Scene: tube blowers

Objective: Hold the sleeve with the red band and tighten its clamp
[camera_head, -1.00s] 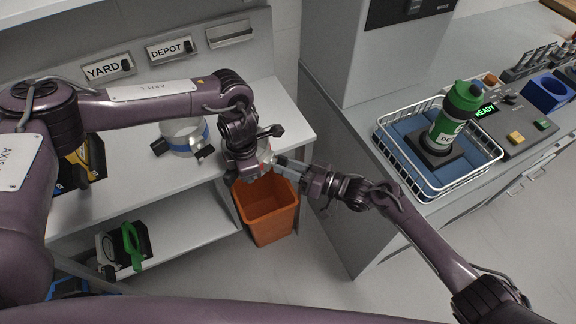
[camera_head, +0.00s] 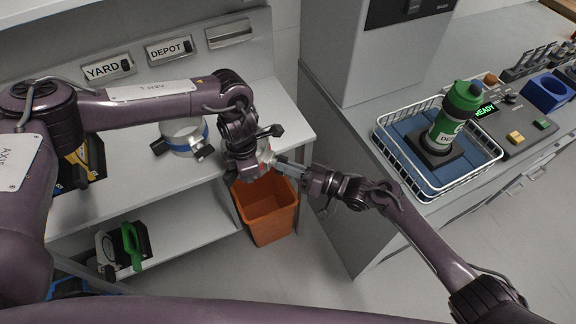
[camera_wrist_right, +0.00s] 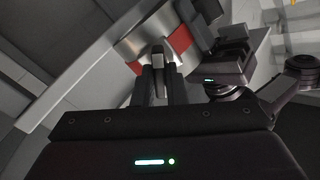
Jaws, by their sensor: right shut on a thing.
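The sleeve with the red band (camera_wrist_right: 179,42) is a silvery cylinder in the right wrist view. In the head view a little of it (camera_head: 265,152) shows beside my left gripper (camera_head: 247,168), and the arm hides the rest. Dark parts of the left gripper (camera_wrist_right: 222,52) lie against the sleeve's right side, but I cannot see both fingers. My right gripper (camera_head: 277,165) meets the sleeve from the right. In the wrist view its fingers (camera_wrist_right: 157,68) are shut on a small grey piece at the sleeve's clamp (camera_wrist_right: 156,52), in front of the red band.
A blue-banded sleeve (camera_head: 185,146) stands on the left bench (camera_head: 292,122). An orange bin (camera_head: 270,219) is below the grippers. A white wire basket (camera_head: 470,180) with a green bottle (camera_head: 452,120) is on the right counter. YARD (camera_head: 104,71) and DEPOT (camera_head: 168,49) signs are behind.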

